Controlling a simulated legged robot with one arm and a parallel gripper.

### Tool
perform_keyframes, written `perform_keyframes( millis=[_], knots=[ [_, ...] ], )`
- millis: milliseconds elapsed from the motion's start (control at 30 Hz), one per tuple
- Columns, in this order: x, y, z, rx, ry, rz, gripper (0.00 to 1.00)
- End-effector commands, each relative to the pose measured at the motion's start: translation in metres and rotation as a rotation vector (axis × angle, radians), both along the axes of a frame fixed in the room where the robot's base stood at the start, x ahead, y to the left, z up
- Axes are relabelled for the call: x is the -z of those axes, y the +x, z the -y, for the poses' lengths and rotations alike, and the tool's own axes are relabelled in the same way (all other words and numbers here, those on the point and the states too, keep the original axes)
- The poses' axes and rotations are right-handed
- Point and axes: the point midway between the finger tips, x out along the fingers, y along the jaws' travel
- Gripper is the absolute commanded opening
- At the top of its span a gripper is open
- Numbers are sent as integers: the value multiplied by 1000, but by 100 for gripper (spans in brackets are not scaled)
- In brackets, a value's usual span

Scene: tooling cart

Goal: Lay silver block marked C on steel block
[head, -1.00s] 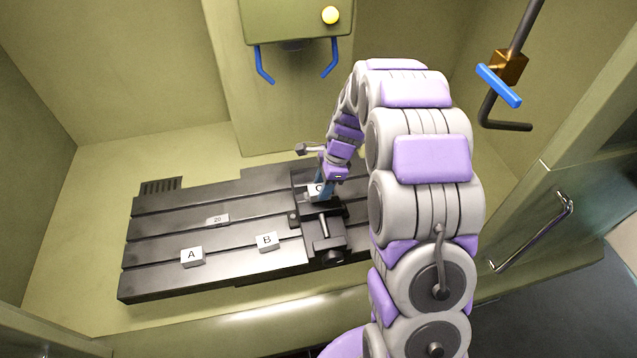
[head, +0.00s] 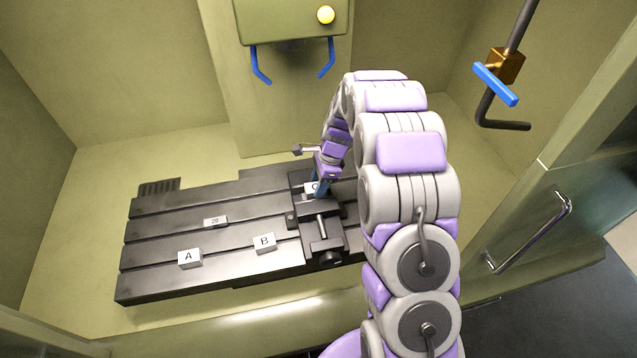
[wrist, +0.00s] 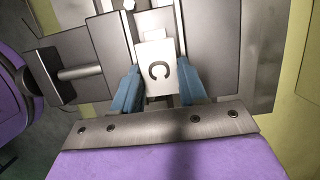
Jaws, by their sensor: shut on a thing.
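The silver block marked C (head: 310,187) is at the back of the black vise (head: 327,243), partly hidden by my gripper (head: 319,188). In the wrist view the C block (wrist: 158,74) sits between the blue fingers of my gripper (wrist: 159,88), which are shut on it. I cannot tell whether its underside touches the vise. A small flat grey block marked 20 (head: 215,221) lies on the slotted table to the left. It may be the steel block, but its material is not clear.
Blocks marked A (head: 189,258) and B (head: 264,243) stand on the dark slotted table (head: 160,284), left of the vise. The table's left part is mostly clear. A green housing with blue levers (head: 290,22) hangs above the back. A pipe with a blue handle (head: 496,84) is at right.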

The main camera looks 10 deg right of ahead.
Motion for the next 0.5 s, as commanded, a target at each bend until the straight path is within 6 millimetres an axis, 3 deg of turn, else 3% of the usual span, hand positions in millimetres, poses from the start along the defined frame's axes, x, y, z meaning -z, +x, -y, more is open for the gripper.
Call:
perform_keyframes(
  millis=[67,100,333,500],
  knots=[
    [1,0,-1,0,0,-1,0],
    [2,0,-2,-1,-1,-1,45],
    [2,0,-2,-2,0,-2,67],
    [2,0,0,-1,1,-2,68]
  ],
)
